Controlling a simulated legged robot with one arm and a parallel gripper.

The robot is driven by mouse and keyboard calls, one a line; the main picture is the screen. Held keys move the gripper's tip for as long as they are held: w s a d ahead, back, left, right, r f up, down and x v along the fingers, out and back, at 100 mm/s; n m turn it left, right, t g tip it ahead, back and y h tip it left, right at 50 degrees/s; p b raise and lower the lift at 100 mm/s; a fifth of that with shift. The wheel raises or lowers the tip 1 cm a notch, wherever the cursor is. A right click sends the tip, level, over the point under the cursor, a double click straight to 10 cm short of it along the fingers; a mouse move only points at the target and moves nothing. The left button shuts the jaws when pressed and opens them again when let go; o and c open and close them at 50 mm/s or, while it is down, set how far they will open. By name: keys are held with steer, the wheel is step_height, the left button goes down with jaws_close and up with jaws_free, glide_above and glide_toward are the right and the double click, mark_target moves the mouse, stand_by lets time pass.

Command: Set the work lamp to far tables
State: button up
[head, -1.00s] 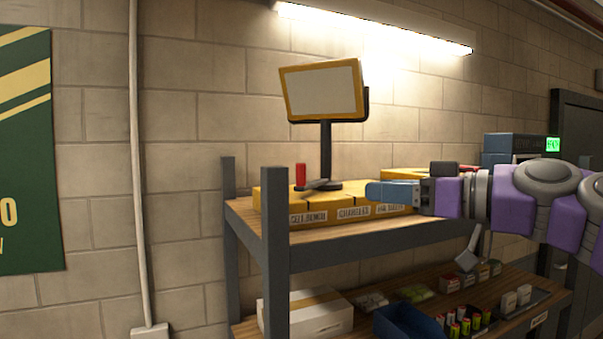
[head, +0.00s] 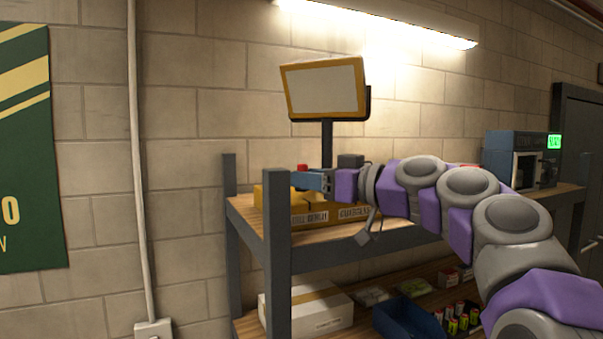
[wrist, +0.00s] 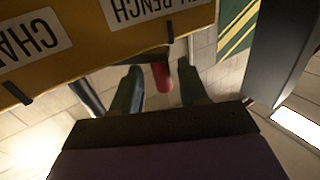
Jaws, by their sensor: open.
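The work lamp (head: 325,90) has a yellow-framed pale panel on a black post, above a yellow box (head: 272,197) on the rack's upper shelf. The box front has labels reading "CELL BENCH" (head: 309,218) and "CHARGERS" (head: 353,212); my arm hides the rest of the box to the right. A red handle (head: 302,167) stands at the CELL BENCH end, mostly hidden behind my gripper (head: 303,180). In the wrist view the red handle (wrist: 162,77) shows between the two spread fingers of my gripper (wrist: 158,88), with gaps beside it. The labels appear upside down there.
The shelf rack has a grey front post (head: 276,260) left of my gripper. A blue device with a green display (head: 552,142) stands at the right. A white box (head: 305,308) and a blue bin (head: 405,320) are on the lower shelf.

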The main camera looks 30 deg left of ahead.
steer(key=shift+w+a, duration=0.2)
steer(key=shift+a, duration=0.95)
jaws_close()
